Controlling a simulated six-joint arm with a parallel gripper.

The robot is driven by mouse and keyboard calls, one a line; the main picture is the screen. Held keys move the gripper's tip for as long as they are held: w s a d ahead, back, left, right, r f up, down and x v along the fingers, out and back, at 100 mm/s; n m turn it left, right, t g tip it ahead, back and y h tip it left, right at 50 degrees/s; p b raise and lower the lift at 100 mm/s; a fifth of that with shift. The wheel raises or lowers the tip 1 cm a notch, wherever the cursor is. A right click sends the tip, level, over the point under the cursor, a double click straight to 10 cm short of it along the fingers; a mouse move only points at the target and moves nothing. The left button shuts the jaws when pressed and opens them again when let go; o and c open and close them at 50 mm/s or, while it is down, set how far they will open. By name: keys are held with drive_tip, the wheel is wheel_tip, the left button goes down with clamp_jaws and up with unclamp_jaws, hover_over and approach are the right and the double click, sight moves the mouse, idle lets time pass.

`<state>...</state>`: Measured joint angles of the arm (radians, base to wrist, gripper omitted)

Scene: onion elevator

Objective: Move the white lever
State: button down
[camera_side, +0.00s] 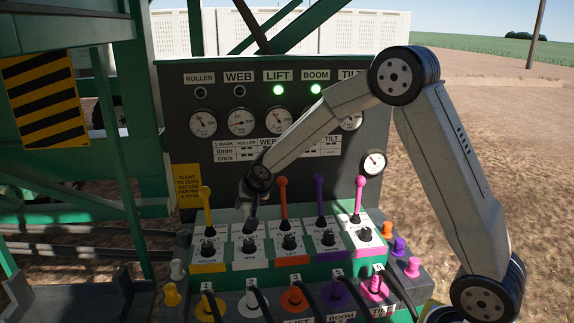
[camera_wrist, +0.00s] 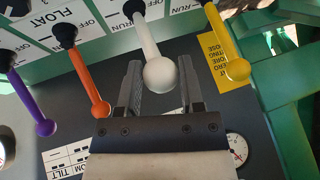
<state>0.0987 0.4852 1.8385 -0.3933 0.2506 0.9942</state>
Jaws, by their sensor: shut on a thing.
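The white lever (camera_wrist: 158,70) shows in the wrist view as a pale stick with a round ball knob, rising from a black boot. My gripper (camera_wrist: 161,85) has one dark finger on each side of the knob and is shut on it. In the side view my gripper (camera_side: 252,217) is at the second lever place from the left, between the yellow and orange levers. There it hides most of the white lever.
The yellow lever (camera_side: 206,205) stands just left, and the orange (camera_side: 283,203), purple (camera_side: 320,200) and pink (camera_side: 358,200) levers stand right. Behind is an upright gauge panel (camera_side: 230,160); its LIFT and BOOM lamps are green. Hose couplings (camera_side: 296,300) are in front.

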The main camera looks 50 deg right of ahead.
drive_tip(key=shift+s+a+f, duration=0.2)
drive_tip(key=shift+s+f, duration=0.1)
drive_tip(key=shift+f, duration=0.15)
drive_tip(key=shift+c, duration=1.2)
unclamp_jaws()
drive_tip(key=shift+w+r, duration=0.1)
drive_tip(key=shift+r, duration=0.05)
drive_tip(key=shift+d+r, duration=0.1)
drive_tip(key=shift+r, duration=0.1)
drive_tip(key=shift+s+r, duration=0.2)
drive_tip(key=shift+r, duration=0.2)
drive_tip(key=v, duration=0.6)
drive_tip(key=shift+s+a+r, duration=0.2)
drive_tip(key=s+a+f+n+g+y, duration=0.1)
drive_tip(key=s+f+n, duration=0.3)
drive_tip(key=s, duration=0.6)
drive_tip(key=s+a+f+n+g, duration=0.3)
drive_tip(key=s+a+f+n, duration=0.1)
drive_tip(key=s, duration=0.7)
drive_tip(key=shift+a+f+y, duration=0.25)
drive_tip(key=shift+f+y, duration=0.15)
drive_tip(key=shift+f, duration=0.25)
